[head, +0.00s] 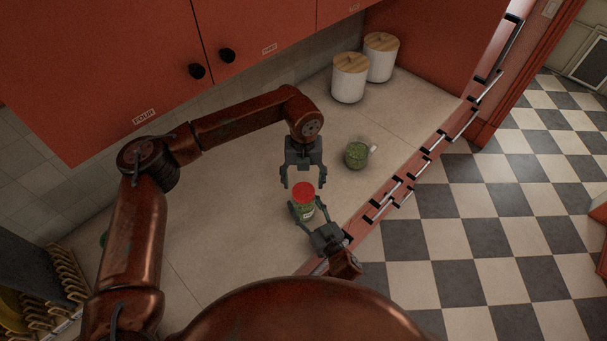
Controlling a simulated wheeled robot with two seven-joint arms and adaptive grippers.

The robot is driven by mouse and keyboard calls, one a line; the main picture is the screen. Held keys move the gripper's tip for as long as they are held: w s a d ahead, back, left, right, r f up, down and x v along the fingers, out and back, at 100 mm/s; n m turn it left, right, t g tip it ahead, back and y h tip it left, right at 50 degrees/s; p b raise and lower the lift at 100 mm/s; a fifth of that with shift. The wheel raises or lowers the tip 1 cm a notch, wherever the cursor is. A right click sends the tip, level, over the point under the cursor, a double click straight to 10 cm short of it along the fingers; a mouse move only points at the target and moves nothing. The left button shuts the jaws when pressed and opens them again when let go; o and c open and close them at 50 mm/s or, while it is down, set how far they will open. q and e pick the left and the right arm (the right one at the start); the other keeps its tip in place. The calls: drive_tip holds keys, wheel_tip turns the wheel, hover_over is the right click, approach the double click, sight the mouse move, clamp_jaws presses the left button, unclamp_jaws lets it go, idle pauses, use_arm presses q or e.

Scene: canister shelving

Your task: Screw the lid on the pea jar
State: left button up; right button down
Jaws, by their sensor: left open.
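The pea jar (306,211) stands on the counter near its front edge, with green contents and a pale label. A red lid (303,190) sits at its top; how tightly it is on cannot be told. My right gripper (309,209) comes from the front, with a finger on each side of the jar's body, and looks shut on it. My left gripper (303,184) points down just behind and above the red lid. Its fingers are spread open, with nothing between them.
Two white canisters with wooden lids (349,80) (381,60) stand at the back. Red cupboards (100,70) hang over the counter. A dish rack (68,275) is at lower left. The counter's middle left is clear.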

sight(303, 191)
use_arm(q)
drive_tip(key=shift+f, duration=2.1)
drive_tip(key=shift+c, duration=0.7)
drive_tip(key=c, duration=1.1)
drive_tip(key=m, duration=1.5)
drive_tip(key=o, duration=1.4)
